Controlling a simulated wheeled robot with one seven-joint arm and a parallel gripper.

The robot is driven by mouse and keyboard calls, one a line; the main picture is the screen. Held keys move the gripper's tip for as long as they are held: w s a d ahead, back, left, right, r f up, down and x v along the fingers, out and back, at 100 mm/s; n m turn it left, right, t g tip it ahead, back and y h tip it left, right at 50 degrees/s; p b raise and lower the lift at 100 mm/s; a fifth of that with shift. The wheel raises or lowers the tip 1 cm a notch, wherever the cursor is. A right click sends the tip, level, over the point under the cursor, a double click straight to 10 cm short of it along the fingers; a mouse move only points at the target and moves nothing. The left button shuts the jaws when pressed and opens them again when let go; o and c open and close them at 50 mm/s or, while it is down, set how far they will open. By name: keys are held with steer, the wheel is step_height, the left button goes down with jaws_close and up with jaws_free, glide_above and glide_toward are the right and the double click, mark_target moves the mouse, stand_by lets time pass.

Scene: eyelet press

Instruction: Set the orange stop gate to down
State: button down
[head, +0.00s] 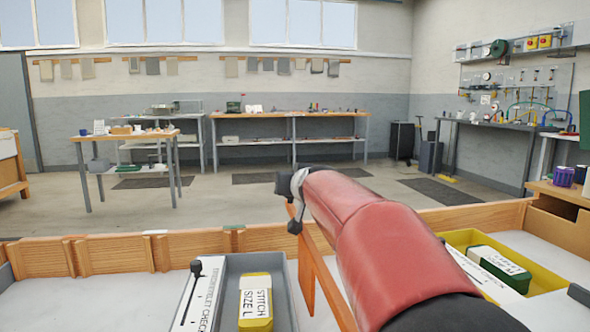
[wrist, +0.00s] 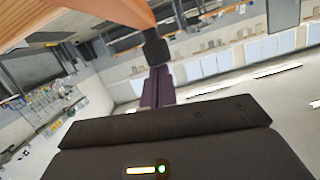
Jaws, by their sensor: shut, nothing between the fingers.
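The orange stop gate (head: 325,285) shows in the head view as a slanted orange bar in the middle foreground, partly hidden by my red arm. Its upper end reaches close to the end of my arm; whether they touch cannot be told. In the wrist view an orange beam (wrist: 85,18), likely the gate, comes in from the top left and ends near the dark fingertips. My gripper (wrist: 157,85) is shut and empty in the wrist view. In the head view its fingers are not clearly seen at the end of the arm.
A yellow tray (head: 462,238) with a green block (head: 500,267) lies right of my arm. A wooden rim (head: 110,252) runs behind.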

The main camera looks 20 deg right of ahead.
steer(key=shift+w+f+g, duration=0.15)
steer(key=shift+f+g, duration=0.15)
steer(key=shift+f, duration=0.95)
steer(key=shift+r+p, duration=0.4)
steer(key=shift+r, duration=0.1)
steer(key=s+a+r, duration=0.1)
steer(key=s+r, duration=0.5)
steer(key=s, duration=0.3)
steer(key=shift+s+r, duration=0.4)
